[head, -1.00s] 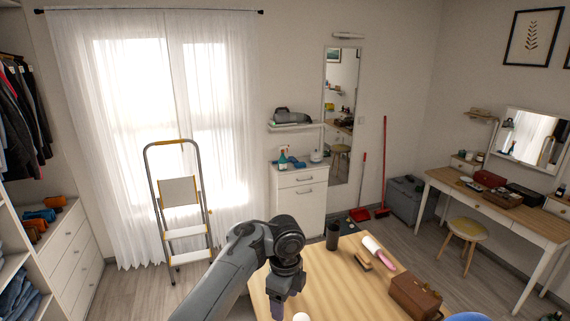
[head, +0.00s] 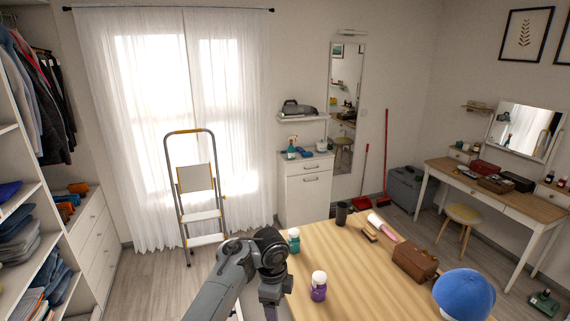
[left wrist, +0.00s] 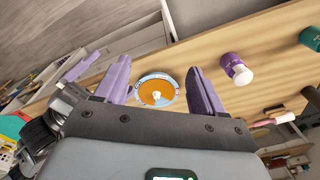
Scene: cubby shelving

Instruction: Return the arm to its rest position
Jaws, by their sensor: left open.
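My left arm comes in from the bottom of the head view, and its left gripper (head: 272,310) hangs low beside the table's left edge. In the left wrist view its two purple fingers (left wrist: 160,85) are spread apart. A round orange disc with a pale blue and white rim (left wrist: 157,92) shows between the fingers, apparently beyond them. Nothing is visibly held. The wooden table (head: 345,265) is to the right of the gripper. My right gripper is not in view.
On the table are a purple white-capped bottle (head: 318,287), teal bottle (head: 294,241), dark cup (head: 341,214), lint roller (head: 378,224), brush (head: 369,233), brown box (head: 414,262) and blue cap (head: 464,295). A stepladder (head: 196,195) stands behind; shelving (head: 45,235) is at left.

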